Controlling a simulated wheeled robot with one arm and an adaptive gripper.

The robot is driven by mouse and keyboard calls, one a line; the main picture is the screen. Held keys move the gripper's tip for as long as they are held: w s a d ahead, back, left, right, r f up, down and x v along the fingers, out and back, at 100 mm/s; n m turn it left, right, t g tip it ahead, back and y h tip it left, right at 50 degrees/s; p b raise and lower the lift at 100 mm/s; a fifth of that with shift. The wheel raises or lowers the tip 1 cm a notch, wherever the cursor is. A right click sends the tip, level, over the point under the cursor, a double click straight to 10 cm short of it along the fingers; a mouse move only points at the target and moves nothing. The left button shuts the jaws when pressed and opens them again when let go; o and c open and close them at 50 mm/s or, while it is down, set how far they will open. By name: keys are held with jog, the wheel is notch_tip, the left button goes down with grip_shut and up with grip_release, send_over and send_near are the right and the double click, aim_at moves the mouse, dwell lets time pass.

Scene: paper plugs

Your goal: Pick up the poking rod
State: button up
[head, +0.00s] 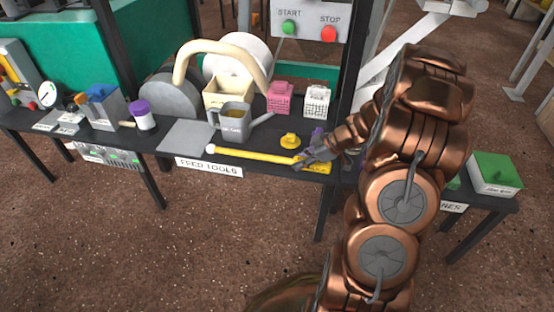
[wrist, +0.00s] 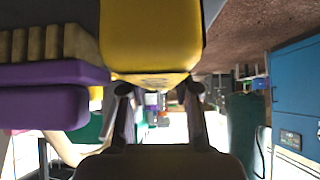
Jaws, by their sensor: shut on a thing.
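The poking rod (head: 255,155) is a long yellow bar with a pale round knob at its left end. It lies along the front edge of the dark table, above the FEED TOOLS label; I cannot tell whether it is raised slightly. My gripper (head: 303,159) is at its right end, where there is a wider yellow handle. In the wrist view the yellow handle (wrist: 150,38) fills the top middle, and my gripper's (wrist: 158,88) two fingers close on its near end. My gripper hides part of the rod in the head view.
A purple brush (wrist: 45,95) with tan bristles is close beside the handle. A small yellow object (head: 290,140) and a grey watering can (head: 235,122) stand behind the rod. Pink (head: 280,97) and white (head: 316,100) baskets are farther back. A grey plate (head: 186,136) lies left.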

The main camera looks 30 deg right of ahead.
grip_shut()
notch_tip(320, 180, up, 10)
jog(key=p, duration=0.2)
jog(key=shift+p, duration=0.4)
dwell(0.4)
jog(key=shift+a, duration=0.1)
